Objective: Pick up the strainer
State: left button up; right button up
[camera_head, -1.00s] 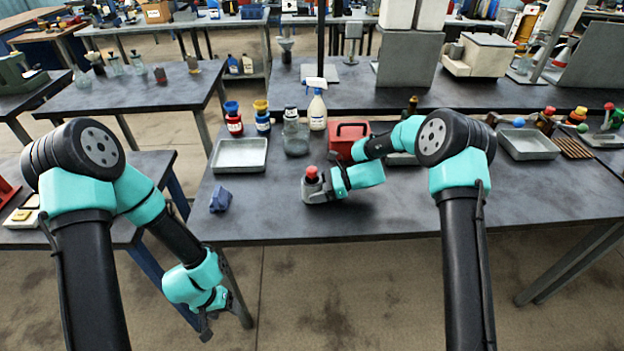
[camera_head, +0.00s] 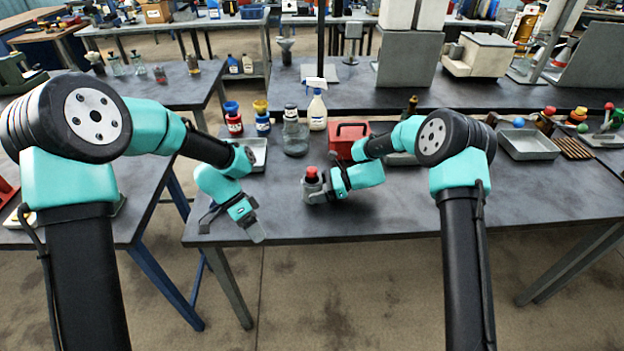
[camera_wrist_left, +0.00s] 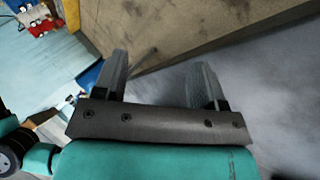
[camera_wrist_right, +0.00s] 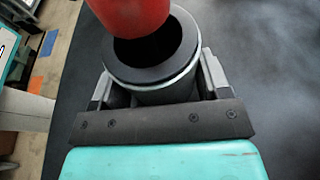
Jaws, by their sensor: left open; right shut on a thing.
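I cannot clearly make out a strainer in any view. My left gripper (camera_head: 256,232) is open and empty at the front left edge of the table; in the left wrist view (camera_wrist_left: 157,80) nothing is between its fingers. A small blue object seen there earlier is hidden by my left arm. My right gripper (camera_wrist_right: 152,95) is shut on a grey cylindrical vessel (camera_wrist_right: 150,97) with a dark round rim. A red ball-shaped knob (camera_wrist_right: 130,14) is above its opening; it also shows in the head view (camera_head: 311,171).
A grey tray (camera_head: 260,155) is partly behind my left arm. The table (camera_head: 450,205) is clear at front right.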

pick_arm(q)
jog(key=w+d+r+m+t+y, duration=0.25)
jog(key=w+d+r+m, duration=0.45)
jog(key=w, duration=0.4)
notch_tip(320, 180, up, 10)
jog(key=m+t+y, duration=0.2)
jog(key=t+y, duration=0.1)
send_over(312, 168)
jog(key=shift+w+r, duration=0.1)
jog(key=shift+f, duration=3.45)
jog(key=shift+s+f, duration=0.2)
jog(key=shift+f, duration=2.4)
